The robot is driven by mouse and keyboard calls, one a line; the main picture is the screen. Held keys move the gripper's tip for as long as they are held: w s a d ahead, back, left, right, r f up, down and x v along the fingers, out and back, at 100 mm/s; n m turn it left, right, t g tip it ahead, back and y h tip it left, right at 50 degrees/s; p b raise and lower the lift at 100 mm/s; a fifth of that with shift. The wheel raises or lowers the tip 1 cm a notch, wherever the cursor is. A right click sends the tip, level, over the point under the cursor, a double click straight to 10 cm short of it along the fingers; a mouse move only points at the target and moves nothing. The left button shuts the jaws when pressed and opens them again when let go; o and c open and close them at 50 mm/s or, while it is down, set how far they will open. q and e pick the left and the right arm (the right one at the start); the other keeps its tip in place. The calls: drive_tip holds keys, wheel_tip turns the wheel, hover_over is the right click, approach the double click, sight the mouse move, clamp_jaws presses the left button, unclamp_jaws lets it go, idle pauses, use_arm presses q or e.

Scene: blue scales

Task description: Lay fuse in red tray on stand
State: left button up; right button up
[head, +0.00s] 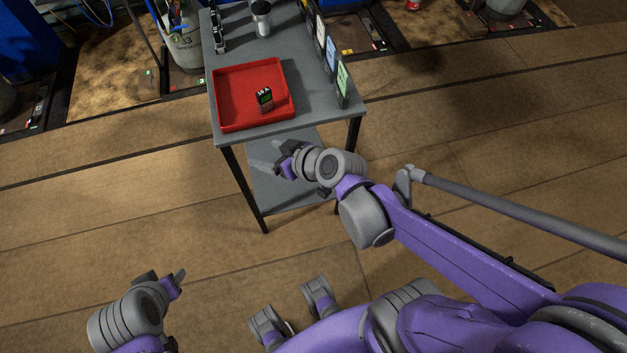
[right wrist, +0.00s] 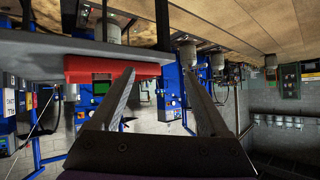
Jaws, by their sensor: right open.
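The fuse (head: 265,99) is a small dark block with a green label. It is in the red tray (head: 228,118), right of the tray's middle, and seems to stand upright. The tray lies on the grey stand (head: 308,98), near its front edge. My right gripper (head: 274,156) is in front of the stand, below the tray's level in the picture. In the right wrist view its fingers (right wrist: 158,74) are apart with nothing between them, and the tray's red side (right wrist: 112,69) shows beyond them. My left gripper (head: 168,279) is low at the left, over the floor, away from the stand.
Several upright cards or fuses with coloured labels (head: 343,82) line the stand's right edge. A grey metal cup (head: 261,17) and dark holders (head: 218,30) stand at the back. A lower shelf (head: 280,188) lies under the top. A bin (head: 185,45) stands behind left.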

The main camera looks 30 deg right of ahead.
drive_tip(key=s+d+f+m+g+h, duration=0.1)
drive_tip(key=s+d+g+h, duration=0.1)
drive_tip(key=s, duration=0.5)
drive_tip(key=s+d+f+m+g+h, duration=0.1)
drive_tip(key=s+d+f+g+h, duration=0.1)
drive_tip(key=s, duration=0.4)
drive_tip(key=shift+s+d+m+g, duration=0.25)
drive_tip(key=shift+s+m+g, duration=0.1)
drive_tip(key=shift+g, duration=0.35)
